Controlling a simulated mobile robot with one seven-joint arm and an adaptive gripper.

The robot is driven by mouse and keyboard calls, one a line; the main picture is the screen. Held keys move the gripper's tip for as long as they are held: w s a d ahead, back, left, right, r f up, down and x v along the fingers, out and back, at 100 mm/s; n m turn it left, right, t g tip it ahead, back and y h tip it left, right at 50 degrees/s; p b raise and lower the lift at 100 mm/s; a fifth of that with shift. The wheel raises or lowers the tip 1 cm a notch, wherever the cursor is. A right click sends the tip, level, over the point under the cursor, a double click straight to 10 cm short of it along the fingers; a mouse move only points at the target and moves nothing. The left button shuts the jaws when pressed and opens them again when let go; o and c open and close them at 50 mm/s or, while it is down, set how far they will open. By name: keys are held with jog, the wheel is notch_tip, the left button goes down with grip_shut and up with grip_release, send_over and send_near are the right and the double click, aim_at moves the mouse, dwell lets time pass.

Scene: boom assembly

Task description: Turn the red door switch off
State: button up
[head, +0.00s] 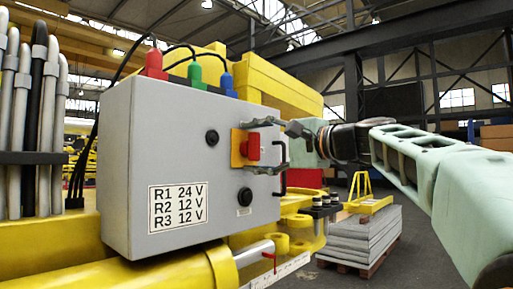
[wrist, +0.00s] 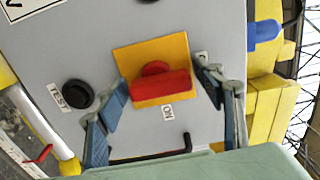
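The red door switch (head: 250,150) sits on a yellow square plate (head: 237,146) on the door of the grey control box. In the wrist view the red handle (wrist: 160,86) lies nearly level across the picture on its yellow plate (wrist: 177,51). An "ON" label (wrist: 167,112) is just below it and another small label (wrist: 202,57) is at the plate's right edge. My gripper (head: 266,147) is open, its fingers reaching to both sides of the handle. In the wrist view my gripper (wrist: 164,86) straddles the handle; I cannot tell whether either finger touches it.
The grey box (head: 150,125) carries black buttons (head: 212,138), one beside a "TEST" label (wrist: 58,97), and a black door handle (head: 283,170) on its right edge. Red, green and blue connectors (head: 194,72) stand on top. Yellow boom parts (head: 175,274) lie below; a pallet stack (head: 362,240) stands behind.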

jog(key=v, duration=1.2)
dwell(0.4)
